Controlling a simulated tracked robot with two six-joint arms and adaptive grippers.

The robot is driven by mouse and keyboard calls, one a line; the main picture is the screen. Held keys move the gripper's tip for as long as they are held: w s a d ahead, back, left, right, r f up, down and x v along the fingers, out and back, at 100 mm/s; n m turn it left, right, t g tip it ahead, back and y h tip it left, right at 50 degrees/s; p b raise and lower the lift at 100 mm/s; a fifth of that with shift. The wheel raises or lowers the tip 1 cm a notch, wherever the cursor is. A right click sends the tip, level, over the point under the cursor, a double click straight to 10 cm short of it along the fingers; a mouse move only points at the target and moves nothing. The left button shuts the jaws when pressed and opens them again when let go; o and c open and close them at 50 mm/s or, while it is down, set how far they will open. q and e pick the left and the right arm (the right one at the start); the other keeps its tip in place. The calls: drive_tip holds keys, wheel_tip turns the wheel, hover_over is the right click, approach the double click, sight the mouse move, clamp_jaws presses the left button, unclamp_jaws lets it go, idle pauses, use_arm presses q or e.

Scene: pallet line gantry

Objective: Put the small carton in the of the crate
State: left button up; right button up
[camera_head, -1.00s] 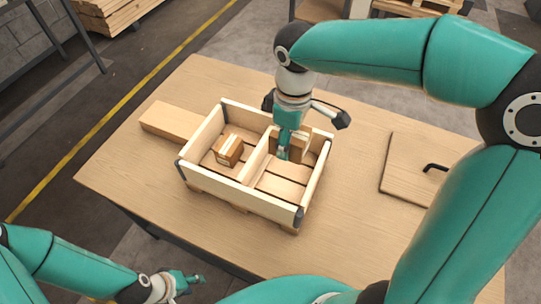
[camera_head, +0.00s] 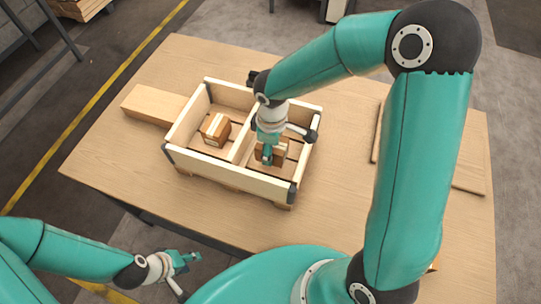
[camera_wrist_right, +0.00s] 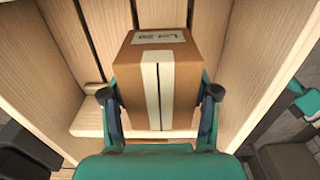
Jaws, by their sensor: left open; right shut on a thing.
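The open wooden crate (camera_head: 222,176) stands on the table and is split by a divider into a left and a right compartment. My right gripper (camera_head: 268,156) is shut on a brown carton (camera_head: 279,156) inside the right compartment. In the right wrist view the carton (camera_wrist_right: 185,85) has a pale tape strip and a label, and sits between both fingers (camera_wrist_right: 160,98). I cannot tell whether it touches the crate floor. Another brown carton (camera_head: 215,129) with pale tape sits in the left compartment. My left gripper (camera_head: 190,260) is open and empty, off the table's front edge.
A long wooden block (camera_head: 152,105) lies left of the crate. A flat board (camera_head: 468,180) lies on the table's right, mostly hidden behind my right arm. The table's front left (camera_head: 110,165) is clear.

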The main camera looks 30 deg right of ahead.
drive_tip(key=shift+f, duration=2)
drive_tip(key=shift+f+b, duration=0.15)
drive_tip(key=shift+b, duration=0.2)
drive_tip(key=o, duration=1.4)
wheel_tip(320, 180, up, 12)
drive_tip(key=shift+r+p, duration=0.15)
drive_tip(key=shift+p, duration=0.5)
